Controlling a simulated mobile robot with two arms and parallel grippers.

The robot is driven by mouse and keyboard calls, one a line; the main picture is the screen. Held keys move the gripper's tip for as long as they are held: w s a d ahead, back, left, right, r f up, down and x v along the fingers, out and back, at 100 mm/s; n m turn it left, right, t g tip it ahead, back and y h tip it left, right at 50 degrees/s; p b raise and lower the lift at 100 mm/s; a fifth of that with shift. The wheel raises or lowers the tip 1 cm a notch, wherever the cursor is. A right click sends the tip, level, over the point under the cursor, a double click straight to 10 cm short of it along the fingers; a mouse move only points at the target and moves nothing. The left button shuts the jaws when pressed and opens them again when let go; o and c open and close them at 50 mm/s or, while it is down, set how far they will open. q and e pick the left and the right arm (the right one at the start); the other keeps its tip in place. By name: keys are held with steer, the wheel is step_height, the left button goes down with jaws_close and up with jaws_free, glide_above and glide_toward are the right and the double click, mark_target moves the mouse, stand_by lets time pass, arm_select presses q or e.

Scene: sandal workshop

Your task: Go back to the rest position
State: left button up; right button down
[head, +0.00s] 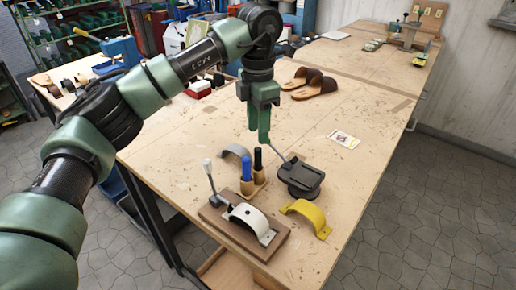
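My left gripper (262,132) hangs pointing down above the wooden workbench (345,135), its arm reaching in from the left. Its green fingers look close together, but I cannot tell whether they are shut; I see nothing held. It appears above and behind a small stand (254,184) with a blue-handled and a black-handled tool. A white strap-shaped arch (247,219) sits on a brown board (238,238) with a lever. A yellow arch (305,217) lies to its right, and a grey arch (236,152) lies behind, partly hidden. My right gripper is not in view.
A dark block with a handle (299,179) stands right of the tool stand. Brown sandals (316,84) and a small card (343,139) lie farther back. The bench's right side is mostly clear. Shelves (75,25) stand at the back left; tiled floor is open on the right.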

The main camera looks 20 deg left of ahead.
arm_select(q)
steer(key=shift+r, duration=1.1)
